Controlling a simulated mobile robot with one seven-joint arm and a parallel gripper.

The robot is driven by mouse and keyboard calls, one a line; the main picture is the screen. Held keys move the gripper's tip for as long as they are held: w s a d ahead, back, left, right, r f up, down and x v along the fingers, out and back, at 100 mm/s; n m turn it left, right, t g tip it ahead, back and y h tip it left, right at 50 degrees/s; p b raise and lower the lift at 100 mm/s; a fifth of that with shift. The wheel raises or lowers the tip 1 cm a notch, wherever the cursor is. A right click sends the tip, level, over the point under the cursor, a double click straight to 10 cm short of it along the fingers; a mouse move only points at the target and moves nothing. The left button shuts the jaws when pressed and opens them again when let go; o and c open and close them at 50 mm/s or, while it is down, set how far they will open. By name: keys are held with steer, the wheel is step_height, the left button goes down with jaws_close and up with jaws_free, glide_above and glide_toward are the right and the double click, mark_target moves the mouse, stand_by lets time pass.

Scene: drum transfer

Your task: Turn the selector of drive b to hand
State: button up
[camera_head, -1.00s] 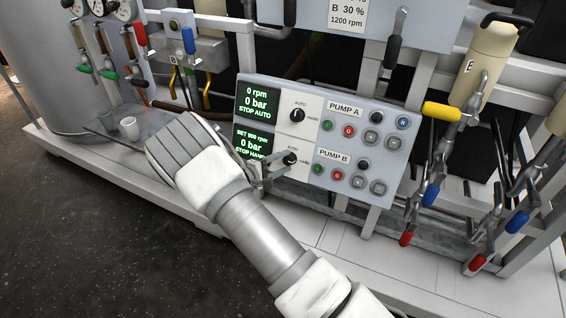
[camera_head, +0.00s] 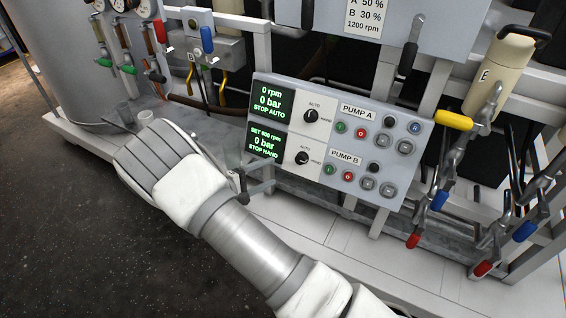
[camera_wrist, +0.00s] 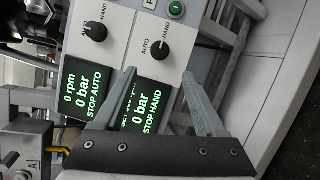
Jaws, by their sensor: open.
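The pump panel (camera_head: 395,140) shows two black selectors, each marked AUTO and HAND. The pump B selector (camera_head: 303,158) is the lower one; it also shows in the wrist view (camera_wrist: 160,50). Its exact pointer direction is hard to read. The pump B display (camera_head: 264,143) reads STOP HAND, 0 bar. The pump A selector (camera_head: 311,116) sits above, and its display (camera_head: 271,101) reads STOP AUTO. My gripper (camera_head: 268,173) is open and empty, left of and below the pump B selector and apart from it. In the wrist view my fingertips (camera_wrist: 160,74) point toward this selector with a gap.
Several push buttons (camera_head: 349,176) sit right of the selectors. Valves with coloured levers, one yellow (camera_head: 453,120), stand right of the panel. Open dark floor lies at the front left.

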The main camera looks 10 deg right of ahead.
steer(key=v, duration=0.6)
steer(key=shift+p, duration=0.4)
steer(key=shift+w, duration=0.1)
steer(key=s+d+r+m+g+y, duration=0.2)
steer(key=s+d+r+m+g, duration=0.15)
steer(key=d+r, duration=0.35)
steer(key=s+d+r+m+g+y, duration=0.3)
steer(key=s+d+r+g, duration=0.15)
steer(key=r, duration=0.35)
steer(key=s+d+r+m+t+y, duration=0.2)
steer(key=s+r+t+y, duration=0.15)
steer(key=s+r, duration=0.4)
steer(key=s+d+r+m+t+y, duration=0.2)
steer(key=s+r+y, duration=0.25)
steer(key=s, duration=0.65)
step_height(320, 180, up, 21)
steer(key=p, duration=2.1)
steer(key=shift+r, duration=0.2)
